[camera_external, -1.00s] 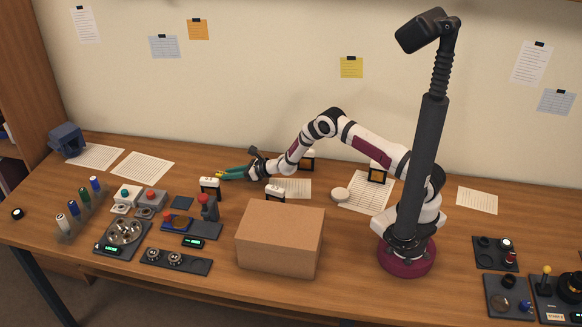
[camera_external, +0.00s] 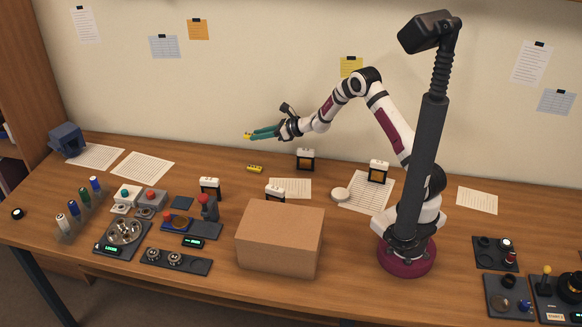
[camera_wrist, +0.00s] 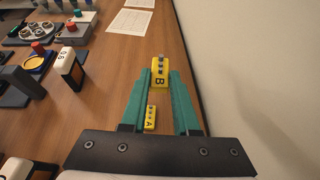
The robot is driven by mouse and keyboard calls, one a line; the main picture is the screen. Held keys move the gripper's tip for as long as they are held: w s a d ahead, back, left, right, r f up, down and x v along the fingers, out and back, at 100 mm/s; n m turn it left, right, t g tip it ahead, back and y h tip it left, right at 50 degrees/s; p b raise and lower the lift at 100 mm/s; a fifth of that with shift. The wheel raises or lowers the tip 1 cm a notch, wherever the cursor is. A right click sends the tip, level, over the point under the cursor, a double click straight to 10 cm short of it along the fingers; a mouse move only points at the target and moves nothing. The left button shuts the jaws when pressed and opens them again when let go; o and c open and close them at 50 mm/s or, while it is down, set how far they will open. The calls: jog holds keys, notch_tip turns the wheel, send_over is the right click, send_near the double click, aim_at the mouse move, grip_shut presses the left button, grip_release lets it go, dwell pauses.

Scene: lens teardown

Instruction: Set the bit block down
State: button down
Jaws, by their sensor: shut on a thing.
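My gripper (camera_external: 258,134) is raised well above the table, reaching left with green fingers. It is shut on a yellow bit block marked B (camera_wrist: 160,75), which has grey bits standing on top. The held block also shows at the fingertips in the external view (camera_external: 246,136). A second yellow block, marked A (camera_wrist: 150,119), lies on the table below the fingers. In the external view this block (camera_external: 254,168) sits on bare wood. The held block is clear of the table and apart from block A.
A cardboard box (camera_external: 280,237) stands front centre. Small black-and-white stands (camera_external: 305,158) and a round white disc (camera_external: 341,194) are near papers. Button boxes and trays (camera_external: 175,225) crowd the left. Bare wood lies left of block A. The wall is close behind.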

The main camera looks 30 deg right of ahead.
jog(key=shift+y, duration=0.3)
jog(key=s+d, duration=0.3)
jog(key=d, duration=0.2)
jog(key=s+d+r, duration=0.1)
jog(key=s+d, duration=0.3)
jog(key=d, duration=0.1)
jog(key=s+d, duration=0.4)
jog(key=d, duration=0.1)
jog(key=shift+d+r, duration=0.2)
jog(key=shift+d, duration=0.05)
jog(key=s+d+r+n, duration=0.1)
jog(key=s+d, duration=0.1)
jog(key=s, duration=0.5)
jog(key=s+d+r, duration=0.1)
jog(key=s+d, duration=0.2)
jog(key=s, duration=0.5)
send_over(318, 195)
jog(key=shift+g, duration=0.4)
notch_tip(318, 195, down, 12)
jog(key=shift+f, duration=0.25)
notch_tip(318, 195, down, 3)
jog(key=shift+f, duration=0.5)
